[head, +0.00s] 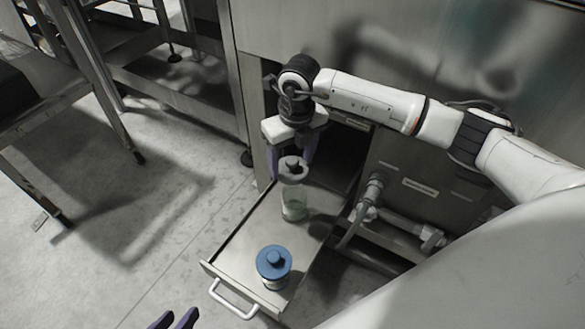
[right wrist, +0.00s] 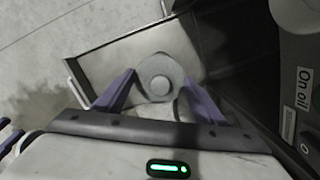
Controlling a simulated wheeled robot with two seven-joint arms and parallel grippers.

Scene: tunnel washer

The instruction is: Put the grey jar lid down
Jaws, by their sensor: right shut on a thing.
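The grey jar lid (head: 293,170), round with a knob on top, is held between the purple fingers of my right gripper (head: 291,163). In the right wrist view the lid (right wrist: 158,78) sits between the two fingertips (right wrist: 157,92). Just below it in the head view, an open glass jar (head: 294,207) with pale green contents stands upright in the pulled-out drawer (head: 245,236). The lid appears raised above the jar mouth, apart from it. My left gripper (head: 176,318) shows only its fingertips at the bottom edge, apart and empty.
A second jar with a blue lid (head: 274,264) stands near the drawer's front, by its handle (head: 234,300). Drawer floor left of the jars is bare. Pipes and a valve (head: 372,195) lie right of the drawer. A metal-framed table (head: 60,110) stands at left.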

